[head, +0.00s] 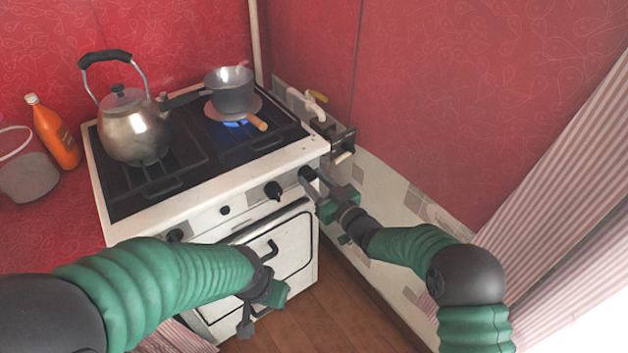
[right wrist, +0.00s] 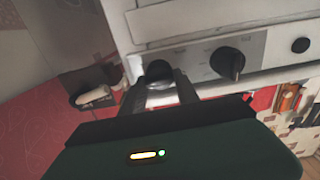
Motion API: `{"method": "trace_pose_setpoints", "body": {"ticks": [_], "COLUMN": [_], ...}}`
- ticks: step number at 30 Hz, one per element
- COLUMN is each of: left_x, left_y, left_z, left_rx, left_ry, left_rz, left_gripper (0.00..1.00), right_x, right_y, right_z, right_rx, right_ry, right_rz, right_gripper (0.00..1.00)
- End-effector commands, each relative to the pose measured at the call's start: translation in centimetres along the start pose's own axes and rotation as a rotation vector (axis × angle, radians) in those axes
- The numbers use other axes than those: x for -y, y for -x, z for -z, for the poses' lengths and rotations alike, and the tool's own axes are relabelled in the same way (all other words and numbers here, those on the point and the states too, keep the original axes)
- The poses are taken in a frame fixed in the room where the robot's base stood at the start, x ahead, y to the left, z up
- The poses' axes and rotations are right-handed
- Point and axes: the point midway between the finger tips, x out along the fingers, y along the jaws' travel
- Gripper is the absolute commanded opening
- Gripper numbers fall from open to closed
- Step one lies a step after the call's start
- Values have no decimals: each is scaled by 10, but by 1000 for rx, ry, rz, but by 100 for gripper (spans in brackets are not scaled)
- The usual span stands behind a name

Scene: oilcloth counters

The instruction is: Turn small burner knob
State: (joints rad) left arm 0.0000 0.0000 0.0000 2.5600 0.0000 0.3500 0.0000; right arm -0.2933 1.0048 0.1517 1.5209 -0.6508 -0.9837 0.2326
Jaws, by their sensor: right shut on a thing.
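The stove (head: 211,204) has a row of dark knobs along its white front panel. My right gripper (head: 311,179) reaches the rightmost knob (head: 304,171). In the right wrist view, this round dark knob (right wrist: 158,71) sits between the two fingers of the gripper (right wrist: 162,82), which is shut on it. The neighbouring larger knob (head: 273,190) stands free; it also shows in the right wrist view (right wrist: 228,63). A blue flame (head: 236,123) shows under the small pot (head: 231,92). My left gripper (head: 262,305) hangs in front of the oven door; its finger opening is unclear.
A metal kettle (head: 136,128) stands on the left of the cooktop. A pipe with a yellow-handled valve (head: 317,97) and the wall are close right of the stove.

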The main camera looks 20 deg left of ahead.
Motion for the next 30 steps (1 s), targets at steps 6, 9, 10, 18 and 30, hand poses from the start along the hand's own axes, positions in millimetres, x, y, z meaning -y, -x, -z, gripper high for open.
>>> {"method": "trace_pose_setpoints", "body": {"ticks": [6, 9, 10, 18, 30], "left_x": [0, 0, 0, 0, 0], "left_y": [-7, -11, -13, -29, -59], "left_z": [-2, -3, -3, -7, -14], "left_rx": [0, 0, 0, 0, 0], "left_ry": [0, 0, 0, 0, 0], "left_rz": [0, 0, 0, 0, 0], "left_gripper": [36, 36, 36, 36, 36], "right_x": [0, 0, 0, 2, 4], "right_y": [0, 0, 0, -1, -1], "right_z": [0, -1, -1, -2, -4], "right_rx": [-2, -2, -2, -3, -3], "right_ry": [78, 142, 163, 407, 788], "right_rz": [-1, -2, -2, -1, -1], "right_gripper": [0, 0, 0, 0, 0]}}
